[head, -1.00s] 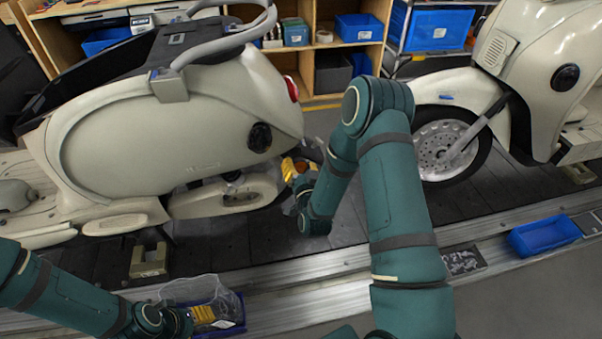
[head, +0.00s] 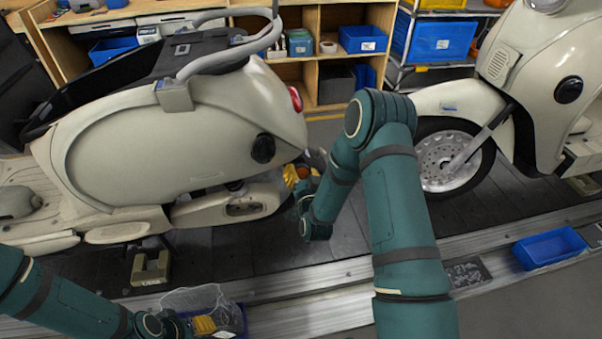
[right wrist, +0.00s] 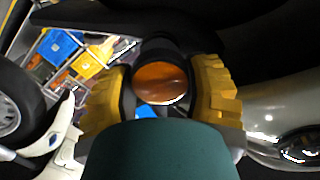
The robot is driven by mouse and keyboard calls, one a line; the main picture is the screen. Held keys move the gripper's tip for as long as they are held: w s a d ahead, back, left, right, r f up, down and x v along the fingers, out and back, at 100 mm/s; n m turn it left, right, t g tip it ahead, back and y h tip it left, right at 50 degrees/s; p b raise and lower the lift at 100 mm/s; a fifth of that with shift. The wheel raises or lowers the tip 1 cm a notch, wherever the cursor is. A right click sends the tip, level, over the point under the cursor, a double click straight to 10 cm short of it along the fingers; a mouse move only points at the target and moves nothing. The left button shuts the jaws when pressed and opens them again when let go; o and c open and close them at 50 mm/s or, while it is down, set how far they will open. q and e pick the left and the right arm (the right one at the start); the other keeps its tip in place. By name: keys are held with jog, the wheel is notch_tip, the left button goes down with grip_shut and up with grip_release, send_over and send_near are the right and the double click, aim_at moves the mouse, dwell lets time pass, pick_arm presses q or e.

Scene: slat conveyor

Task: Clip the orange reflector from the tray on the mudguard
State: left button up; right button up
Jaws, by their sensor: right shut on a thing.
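My right gripper (head: 299,173) is at the tail of the left scooter, below the red tail light, its yellow fingers partly hidden by my arm. In the right wrist view its yellow fingers (right wrist: 160,92) are shut on the round orange reflector (right wrist: 160,80). The dark mudguard (head: 316,158) shows beside the gripper at the scooter's rear. A dark part lies right behind the reflector; I cannot tell whether they touch. My left gripper (head: 204,325) shows yellow fingers at a blue tray (head: 243,322) holding a clear bag; its opening cannot be made out.
An empty blue tray (head: 549,248) sits on the conveyor's near rail at the right. A second cream scooter (head: 465,105) stands at the right, its front wheel near my right arm. Wooden shelves (head: 318,85) with bins stand behind. Dark slats between the scooters are clear.

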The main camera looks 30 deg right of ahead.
jog(key=shift+x, duration=0.95)
jog(key=shift+w, duration=0.3)
jog(key=shift+w+d, duration=0.15)
jog(key=shift+w, duration=0.15)
dwell(0.5)
jog(key=o, duration=1)
jog(key=shift+s, duration=0.1)
jog(key=v, duration=1.2)
